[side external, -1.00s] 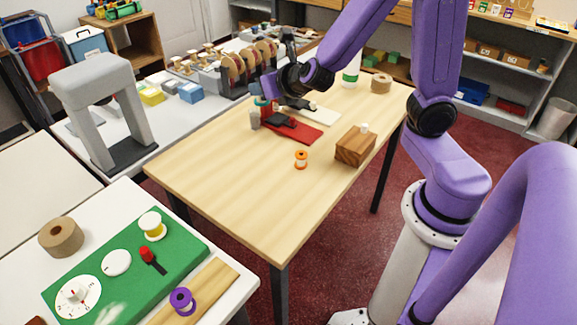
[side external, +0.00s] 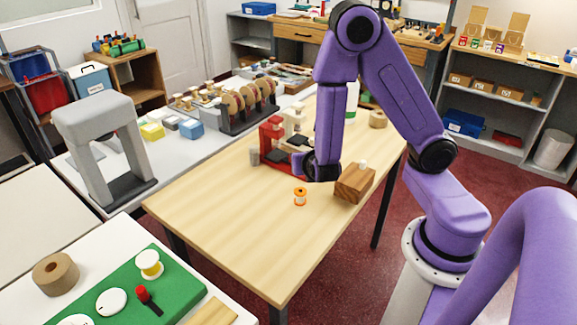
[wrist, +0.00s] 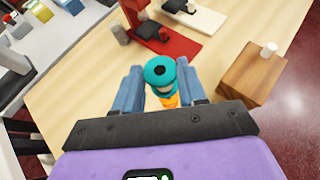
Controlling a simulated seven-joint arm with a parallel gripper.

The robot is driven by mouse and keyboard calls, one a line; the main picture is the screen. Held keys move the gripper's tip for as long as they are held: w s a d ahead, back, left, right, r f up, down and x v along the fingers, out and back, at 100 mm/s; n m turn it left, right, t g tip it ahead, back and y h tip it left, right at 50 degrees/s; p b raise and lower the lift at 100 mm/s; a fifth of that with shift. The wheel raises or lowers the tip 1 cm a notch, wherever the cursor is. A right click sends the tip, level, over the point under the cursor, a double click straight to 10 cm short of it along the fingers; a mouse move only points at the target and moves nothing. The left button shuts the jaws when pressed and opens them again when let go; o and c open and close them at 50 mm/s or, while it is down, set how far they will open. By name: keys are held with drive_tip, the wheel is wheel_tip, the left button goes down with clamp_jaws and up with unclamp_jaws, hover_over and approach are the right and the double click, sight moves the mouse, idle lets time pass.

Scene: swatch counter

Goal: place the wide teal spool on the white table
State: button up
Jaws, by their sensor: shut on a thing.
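The wide teal spool (wrist: 160,72) sits between the two blue-grey fingers of my gripper (wrist: 158,82) in the wrist view, which are shut on it. It is held above the wooden table (side external: 225,215). In the side view my wrist is over that table, and the fingers and teal spool are hidden. An orange spool stands on the table just in front of my wrist in the side view (side external: 300,197); in the wrist view it shows partly behind the teal one (wrist: 169,101). A white table (side external: 85,238) with a green mat is at lower left.
A red machine (side external: 272,138) and a cream one (wrist: 200,18) stand behind my gripper. A wooden block (side external: 354,184) is to the right. The wooden table's front is clear.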

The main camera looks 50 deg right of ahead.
drive_tip(key=w+d+f, duration=0.1)
drive_tip(key=w+f, duration=0.2)
drive_tip(key=w, duration=0.1)
drive_tip(key=w+f, duration=0.3)
drive_tip(key=w, duration=0.1)
drive_tip(key=w+d+f, duration=0.1)
drive_tip(key=w+f, duration=0.2)
drive_tip(key=w, duration=0.2)
drive_tip(key=shift+d+f, duration=0.2)
drive_tip(key=shift+d, duration=0.1)
drive_tip(key=shift+f, duration=1.6)
drive_tip(key=shift+f, duration=0.2)
drive_tip(key=o, duration=1)
drive_tip(key=shift+r, duration=0.1)
